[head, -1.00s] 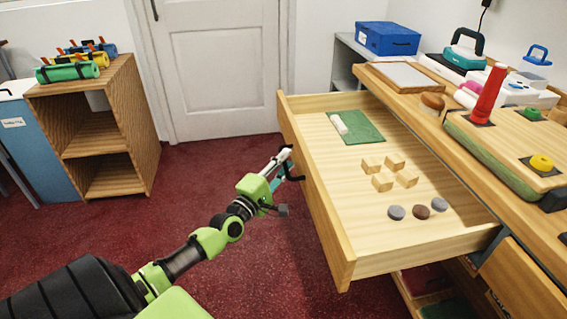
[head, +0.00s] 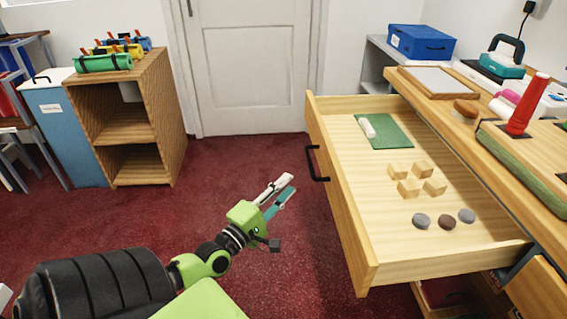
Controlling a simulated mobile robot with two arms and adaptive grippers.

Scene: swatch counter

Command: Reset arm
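My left arm comes in from the lower left, and its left gripper (head: 281,193) is in the air over the red carpet, left of the open drawer (head: 362,243). Its two fingers, one white and one teal, are apart with nothing between them. The black drawer handle (head: 316,164) is on the drawer's front, ahead and to the right of the fingertips, with a gap between. The drawer is pulled well out and holds a green cloth (head: 388,133) with a white roll, several wooden blocks and a few round stones. My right gripper is not in view.
A wooden shelf unit (head: 180,122) with coloured rolls on top stands at the back left beside a blue bin (head: 72,135). The counter (head: 545,195) with a red cylinder (head: 527,104) is on the right. Carpet between shelf and drawer is clear.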

